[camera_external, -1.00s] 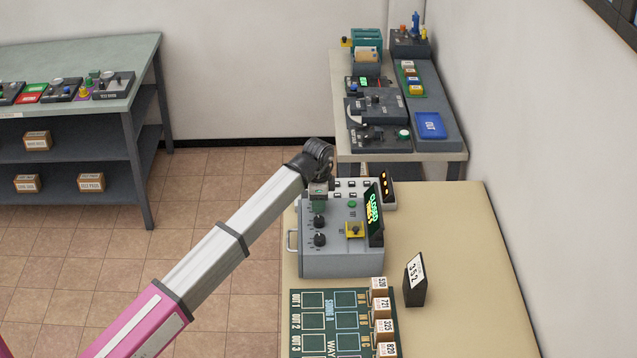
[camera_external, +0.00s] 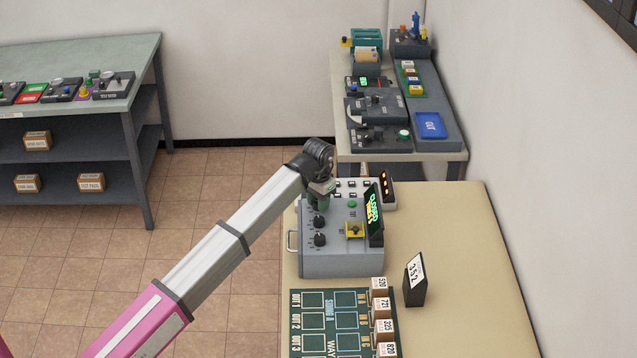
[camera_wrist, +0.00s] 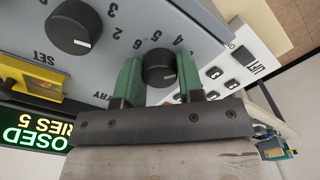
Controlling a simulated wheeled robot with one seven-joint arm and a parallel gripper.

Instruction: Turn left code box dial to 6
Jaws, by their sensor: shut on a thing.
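The grey code box (camera_external: 340,262) stands on the near beige table, its dials on the top panel. My gripper (camera_wrist: 158,72) is shut on the left dial (camera_wrist: 159,62), with one green finger on each side of the black knob. Numbers are printed around this dial; its pointer is too unclear to read. In the outside view my gripper (camera_external: 319,203) is at the far end of the dial row and hides that dial. Two other black dials (camera_external: 319,238) are nearer; one shows in the wrist view (camera_wrist: 74,27) with a white pointer line.
The code box's display (camera_external: 374,213) reads closed, with a tries line of 5. A yellow switch (camera_external: 355,230) and a green button (camera_external: 351,204) are beside the dials. A white keypad panel (camera_external: 352,189) stands just beyond. A dark green sorting board (camera_external: 330,326) lies in front.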

